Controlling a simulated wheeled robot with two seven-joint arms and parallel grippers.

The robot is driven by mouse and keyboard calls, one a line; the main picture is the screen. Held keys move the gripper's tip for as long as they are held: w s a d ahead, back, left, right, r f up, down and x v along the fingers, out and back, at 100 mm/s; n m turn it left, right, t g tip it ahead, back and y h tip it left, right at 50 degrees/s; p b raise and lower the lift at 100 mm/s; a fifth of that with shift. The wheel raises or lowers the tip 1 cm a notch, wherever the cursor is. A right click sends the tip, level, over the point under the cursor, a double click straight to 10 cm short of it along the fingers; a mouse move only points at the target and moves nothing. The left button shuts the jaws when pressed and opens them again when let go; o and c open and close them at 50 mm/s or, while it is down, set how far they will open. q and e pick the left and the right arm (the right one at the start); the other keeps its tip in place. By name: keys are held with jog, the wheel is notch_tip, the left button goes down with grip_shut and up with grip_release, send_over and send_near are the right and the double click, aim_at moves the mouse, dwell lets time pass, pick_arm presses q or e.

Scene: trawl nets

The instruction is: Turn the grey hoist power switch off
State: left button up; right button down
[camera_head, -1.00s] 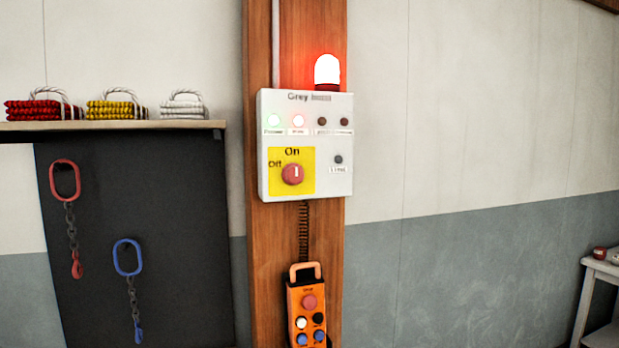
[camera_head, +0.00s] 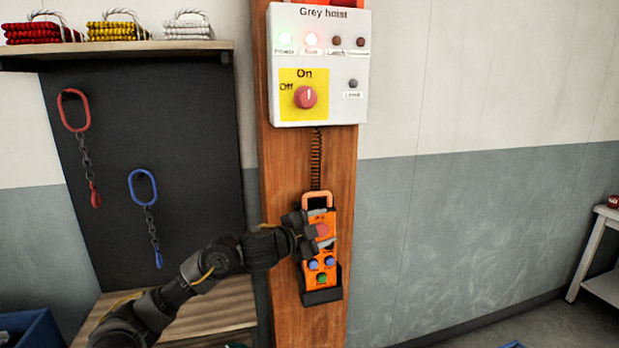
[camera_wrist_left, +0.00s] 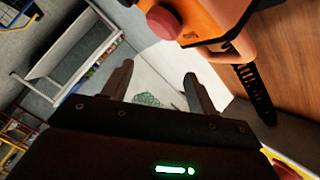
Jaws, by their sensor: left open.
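The grey hoist switch is a round red knob (camera_head: 305,97) on a yellow plate (camera_head: 289,113), on the white box labelled "Grey hoist" (camera_head: 345,113). Its white mark points up at "On"; "Off" is at the left. A green lamp and a red lamp on the box are lit. My left gripper (camera_head: 322,229) is open, below the box and in front of the orange pendant (camera_head: 323,265), partly hiding it. I cannot tell whether they touch. In the left wrist view the fingers (camera_wrist_left: 157,75) are apart with nothing between them, and the pendant (camera_wrist_left: 212,18) is close by.
The box and pendant are on a wooden post (camera_head: 343,165); a coiled cable (camera_head: 316,160) hangs between them. At left are a shelf with ropes (camera_head: 120,46) and a dark board with red (camera_head: 74,110) and blue (camera_head: 143,187) chain slings. The wall right of the post is clear.

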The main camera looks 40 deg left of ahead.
pick_arm(q)
jog(key=s+a+r+m+t+h, duration=0.1)
jog(key=s+a+r+m, duration=0.1)
jog(key=r, duration=0.7)
jog(key=s+a+r+m+t+h, duration=0.1)
jog(key=r+m, duration=0.1)
jog(key=r, duration=0.7)
jog(key=m, duration=0.3)
send_near(305, 99)
jog(key=shift+n, duration=0.3)
jog(key=p+x, duration=0.2)
jog(key=x, duration=0.1)
jog(key=p+x, duration=0.1)
jog(key=shift+w+r+p, duration=0.15)
jog(key=shift+r+p, duration=0.2)
jog(key=x, duration=0.1)
jog(key=p+x, duration=0.1)
jog(key=x, duration=0.1)
jog(key=p+x, duration=0.1)
jog(key=x, duration=0.1)
jog(key=shift+w+f, duration=0.2)
jog(key=shift+w, duration=0.1)
jog(key=shift+w+d+p, duration=0.15)
jog(key=shift+w+p, duration=0.25)
